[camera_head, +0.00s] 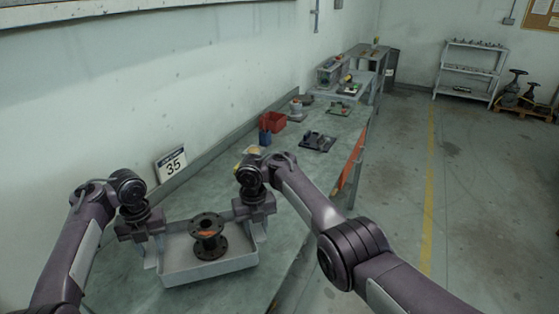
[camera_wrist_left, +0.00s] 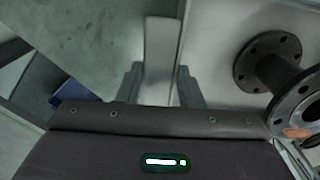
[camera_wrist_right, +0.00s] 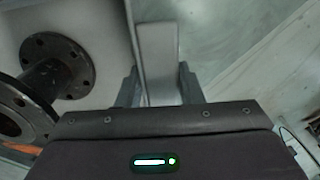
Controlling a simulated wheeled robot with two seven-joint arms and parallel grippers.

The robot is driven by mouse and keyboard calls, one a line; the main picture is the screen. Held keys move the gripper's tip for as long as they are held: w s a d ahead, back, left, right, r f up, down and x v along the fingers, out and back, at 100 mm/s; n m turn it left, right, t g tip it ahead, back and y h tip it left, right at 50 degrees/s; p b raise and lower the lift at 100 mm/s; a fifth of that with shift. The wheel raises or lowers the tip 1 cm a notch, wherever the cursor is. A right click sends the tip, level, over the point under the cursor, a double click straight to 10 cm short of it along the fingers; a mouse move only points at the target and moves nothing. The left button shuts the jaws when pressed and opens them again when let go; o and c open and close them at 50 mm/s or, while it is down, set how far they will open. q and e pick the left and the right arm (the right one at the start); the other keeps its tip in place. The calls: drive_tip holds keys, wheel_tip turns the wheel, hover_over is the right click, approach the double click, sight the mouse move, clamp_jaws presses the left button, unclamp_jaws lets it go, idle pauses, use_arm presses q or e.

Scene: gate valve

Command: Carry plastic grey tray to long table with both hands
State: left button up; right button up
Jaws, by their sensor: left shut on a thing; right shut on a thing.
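The grey plastic tray (camera_head: 207,268) is at the near end of the long green-topped table (camera_head: 115,270) in the head view. A dark flanged spool (camera_head: 208,238) stands upright in the tray; its flanges also show in the left wrist view (camera_wrist_left: 268,62) and the right wrist view (camera_wrist_right: 58,65). My left gripper (camera_head: 150,250) is shut on the tray's left side, with the handle (camera_wrist_left: 160,60) between its fingers. My right gripper (camera_head: 260,230) is shut on the right side, with the handle (camera_wrist_right: 158,60) between its fingers. Whether the tray's bottom touches the tabletop is unclear.
A sign reading 35 (camera_head: 171,164) leans at the wall. Further along the table are a red bin (camera_head: 273,121), a blue container (camera_head: 265,138) and a dark part (camera_head: 318,142). Open floor (camera_head: 400,190) lies right of the table; a shelf (camera_head: 470,70) stands at the back.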

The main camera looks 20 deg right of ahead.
sight(178, 265)
use_arm(q)
drive_tip(key=shift+s+r, duration=0.1)
drive_tip(key=shift+r, duration=0.1)
use_arm(e)
drive_tip(key=shift+s+d+r, duration=0.1)
drive_tip(key=shift+r, duration=0.1)
use_arm(q)
drive_tip(key=shift+f, duration=0.2)
use_arm(e)
drive_tip(key=shift+f, duration=0.2)
